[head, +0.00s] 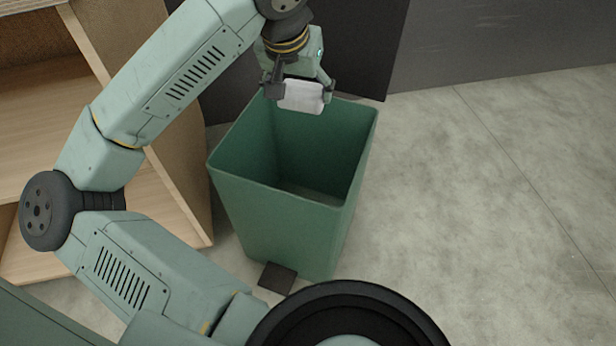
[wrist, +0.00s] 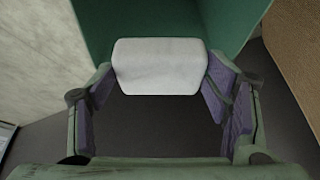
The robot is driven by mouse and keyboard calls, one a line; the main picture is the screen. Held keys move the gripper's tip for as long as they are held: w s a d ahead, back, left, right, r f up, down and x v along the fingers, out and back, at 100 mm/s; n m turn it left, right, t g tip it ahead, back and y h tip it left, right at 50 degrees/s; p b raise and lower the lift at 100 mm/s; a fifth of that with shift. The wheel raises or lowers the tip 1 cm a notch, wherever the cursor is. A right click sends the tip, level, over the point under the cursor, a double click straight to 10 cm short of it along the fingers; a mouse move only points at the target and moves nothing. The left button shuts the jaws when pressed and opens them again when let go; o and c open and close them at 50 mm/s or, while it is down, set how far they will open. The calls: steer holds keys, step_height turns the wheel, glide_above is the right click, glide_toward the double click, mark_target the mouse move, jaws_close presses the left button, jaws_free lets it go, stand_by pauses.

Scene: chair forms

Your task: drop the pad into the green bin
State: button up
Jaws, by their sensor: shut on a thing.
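My gripper (head: 300,92) is shut on a white pad (head: 302,97), with a finger at each end of it. In the head view the pad is above the far rim of the green bin (head: 270,222), which stands on the floor with its open top facing up. The wrist view shows the pad (wrist: 160,66) between my gripper's fingers (wrist: 160,88), with the green bin wall (wrist: 225,22) beyond it. The visible bottom inside the bin looks empty, but part of the inside is hidden.
A wooden shelf unit (head: 185,195) stands left of the bin. A dark panel (head: 355,50) is behind it, in front of a dark grey wall (head: 490,45). A small dark pedal (head: 277,278) is at the bin's foot. The grey floor (head: 480,220) to the right is clear.

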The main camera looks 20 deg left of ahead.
mark_target(300, 111)
steer(key=shift+f+b, duration=1.25)
steer(key=shift+f, duration=1.45)
steer(key=o, duration=1.1)
steer(key=shift+r, duration=0.15)
steer(key=v, duration=1.1)
steer(key=shift+s+r, duration=0.15)
steer(key=shift+r, duration=0.2)
